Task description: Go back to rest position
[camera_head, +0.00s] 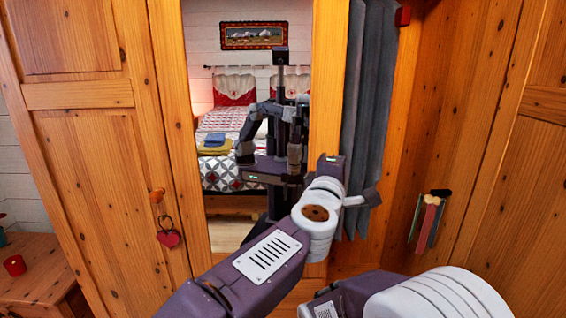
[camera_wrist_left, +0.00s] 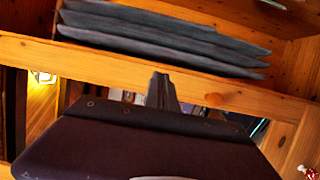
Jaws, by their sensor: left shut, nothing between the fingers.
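My left arm rises from the bottom of the head view, bent in front of the mirror. Its small dark gripper (camera_head: 368,198) points right, beside the lower part of the grey hanging cloth. In the left wrist view the fingers (camera_wrist_left: 162,88) are together and empty, in front of a wooden rail (camera_wrist_left: 210,92). Whether they touch it I cannot tell. A large white and purple link of mine fills the bottom right of the head view. My right gripper itself is not seen directly.
The wooden wardrobe has a mirror (camera_head: 232,225) reflecting me and a bed. Grey cloth (camera_head: 378,120) hangs right of it, also in the wrist view (camera_wrist_left: 165,35). Thin coloured items (camera_head: 430,220) are at the right.

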